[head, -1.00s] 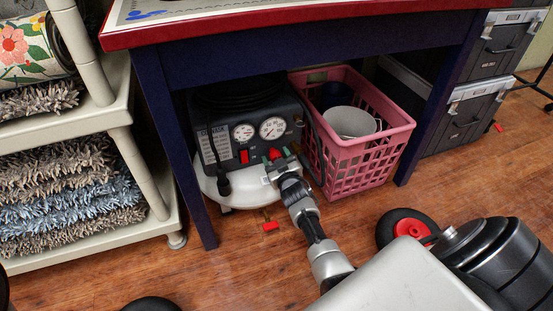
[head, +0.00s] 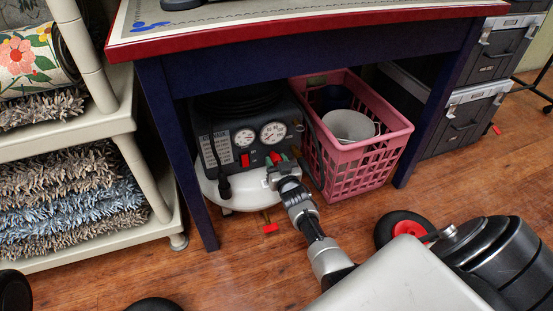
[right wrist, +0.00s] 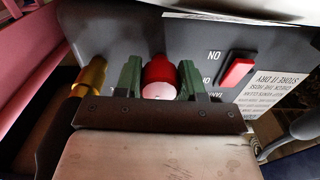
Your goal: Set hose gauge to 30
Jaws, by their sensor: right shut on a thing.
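The air compressor (head: 228,138) stands under the table, with a dark panel and a white tank. Two round gauges sit on the panel, a left gauge (head: 245,137) and a right gauge (head: 273,132); their needles are too small to read. A red knob (right wrist: 160,76) sits between the green fingers of my right gripper (right wrist: 160,84) in the right wrist view. The right gripper (head: 282,165) also shows in the head view, at the panel's lower right. It is shut on the knob. My left gripper is not in view.
A red switch (right wrist: 237,70) and a brass fitting (right wrist: 90,76) flank the knob. A pink basket (head: 352,155) with a white bucket (head: 348,124) stands close to the compressor's right. The table leg (head: 182,160) is to its left. A shelf (head: 125,110) holds rugs further left.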

